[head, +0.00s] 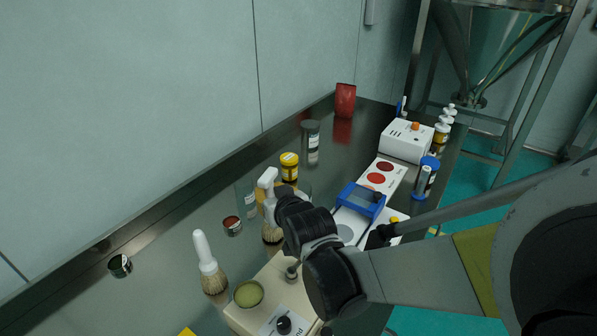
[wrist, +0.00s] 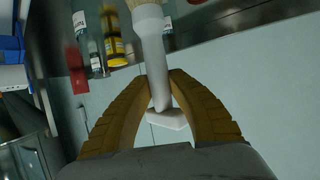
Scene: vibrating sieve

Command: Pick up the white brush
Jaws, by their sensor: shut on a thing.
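A white brush (head: 267,179) with a T-shaped handle end and tan bristles is upright beside my gripper in the head view. In the wrist view the yellow-brown fingers of my gripper (wrist: 160,82) are closed around the handle of this white brush (wrist: 152,48). Its T-shaped end lies between the fingers, and its bristles run out at the top edge. My black wrist hides part of the brush in the head view. I cannot tell whether the bristles touch the table. A second brush (head: 204,250) with a rounded white handle stands bristles-down to the left.
A red bag (head: 345,100) stands at the back. The left side has free room.

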